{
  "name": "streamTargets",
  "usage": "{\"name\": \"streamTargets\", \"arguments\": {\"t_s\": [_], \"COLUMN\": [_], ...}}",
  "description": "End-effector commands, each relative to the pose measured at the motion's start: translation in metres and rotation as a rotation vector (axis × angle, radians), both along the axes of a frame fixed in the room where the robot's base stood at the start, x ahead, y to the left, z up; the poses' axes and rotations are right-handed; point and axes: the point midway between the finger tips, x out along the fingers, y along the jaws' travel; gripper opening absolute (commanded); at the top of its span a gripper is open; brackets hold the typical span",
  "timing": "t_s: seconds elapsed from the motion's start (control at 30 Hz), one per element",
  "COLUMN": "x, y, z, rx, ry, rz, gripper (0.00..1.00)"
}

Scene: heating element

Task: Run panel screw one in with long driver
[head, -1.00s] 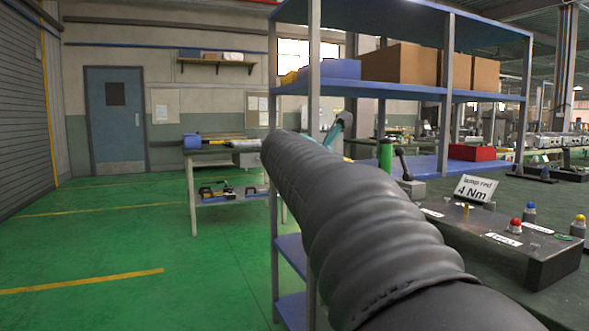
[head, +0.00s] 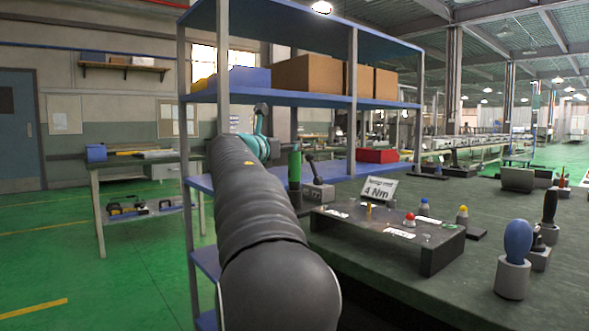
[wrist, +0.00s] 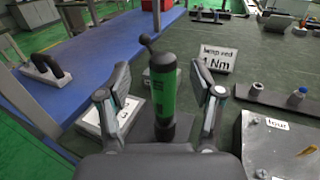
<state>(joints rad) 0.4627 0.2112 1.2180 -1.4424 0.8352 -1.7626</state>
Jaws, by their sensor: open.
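My gripper (wrist: 160,84) is open, with a finger on each side of a green cylinder (wrist: 163,92) in the wrist view; neither finger clearly touches it. The green cylinder (head: 294,165) stands upright at the bench's left end in the head view. A black ball-topped lever (head: 312,167) is beside it on a grey block. The dark raised panel (head: 440,260) carries white labels, a brass post (head: 368,211) and a red-capped piece (head: 409,219). I cannot tell which screw is number one. A blue-handled tool (head: 518,242) and a black-handled tool (head: 549,207) stand in holders at the right.
A sign reading "lamp red 4 Nm" (head: 379,189) stands behind the panel. A blue shelf rack (head: 390,100) with boxes rises at the back left. A red bin (head: 377,155) sits on its lower shelf. The bench top (head: 430,310) in front of the panel is clear.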

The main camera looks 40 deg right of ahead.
Motion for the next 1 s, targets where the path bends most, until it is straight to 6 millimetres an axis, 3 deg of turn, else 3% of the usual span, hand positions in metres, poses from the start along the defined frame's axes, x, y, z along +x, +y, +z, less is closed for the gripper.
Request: {"name": "streamTargets", "arguments": {"t_s": [0.3, 0.43, 0.67, 0.73, 0.93, 1.0], "x": [0.005, 0.010, 0.011, 0.011, 0.011, 0.011], "y": [-0.033, -0.047, -0.050, -0.050, -0.050, -0.050], "z": [-0.013, -0.011, -0.011, -0.011, -0.011, -0.011], "rx": [0.002, 0.001, 0.000, 0.001, 0.001, 0.001], "ry": [0.001, -0.001, -0.001, -0.001, -0.001, -0.001], "rz": [-0.003, -0.002, 0.000, 0.000, 0.000, 0.000], "gripper": [0.66, 0.66, 0.66, 0.56, 0.06, 0.00]}}
